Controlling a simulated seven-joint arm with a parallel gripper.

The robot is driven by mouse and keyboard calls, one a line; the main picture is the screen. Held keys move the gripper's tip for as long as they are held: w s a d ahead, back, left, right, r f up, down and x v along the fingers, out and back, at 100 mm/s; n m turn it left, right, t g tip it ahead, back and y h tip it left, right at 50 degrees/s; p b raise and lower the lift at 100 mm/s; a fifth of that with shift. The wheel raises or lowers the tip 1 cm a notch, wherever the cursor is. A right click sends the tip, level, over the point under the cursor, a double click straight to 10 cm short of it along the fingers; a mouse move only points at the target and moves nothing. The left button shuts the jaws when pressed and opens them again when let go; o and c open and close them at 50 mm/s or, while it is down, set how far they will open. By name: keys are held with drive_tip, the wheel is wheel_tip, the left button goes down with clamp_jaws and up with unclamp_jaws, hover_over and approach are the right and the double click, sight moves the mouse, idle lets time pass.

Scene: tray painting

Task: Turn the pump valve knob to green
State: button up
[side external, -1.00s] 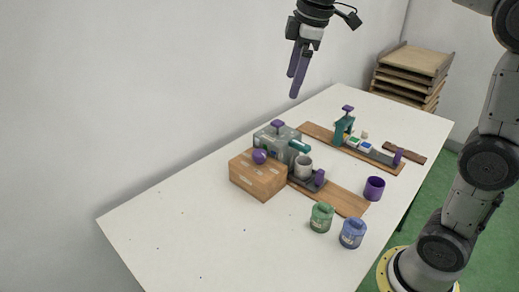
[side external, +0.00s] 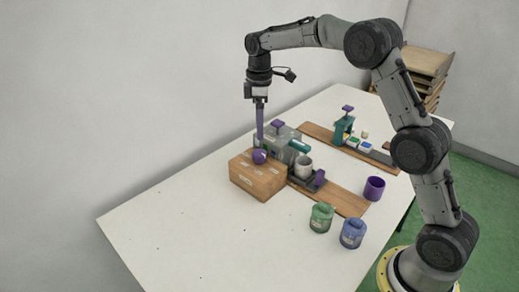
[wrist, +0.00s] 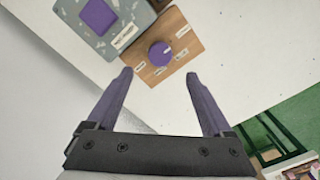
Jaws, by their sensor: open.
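The purple pump valve knob (side external: 259,156) sits on a brown wooden box (side external: 262,184) at the left of the grey pump machine (side external: 268,141). In the wrist view the round knob (wrist: 160,54) has a pale pointer mark and small labels around it, too small to read surely. My gripper (side external: 260,146) points down just above the knob in the side view. In the wrist view my two purple fingers (wrist: 159,73) are spread apart, with the knob beyond and between their tips. Nothing is between the fingers, and no contact with the knob shows.
A white cup (side external: 303,164) stands beside the machine. A green jar (side external: 321,217), a blue jar (side external: 352,233) and a purple cup (side external: 374,188) stand toward the right. A teal press (side external: 343,128) is farther back. The table's left front is clear.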

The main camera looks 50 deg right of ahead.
sight(260, 152)
wheel_tip(260, 152, down, 9)
drive_tip(key=shift+f, duration=0.1)
idle(0.4)
clamp_jaws()
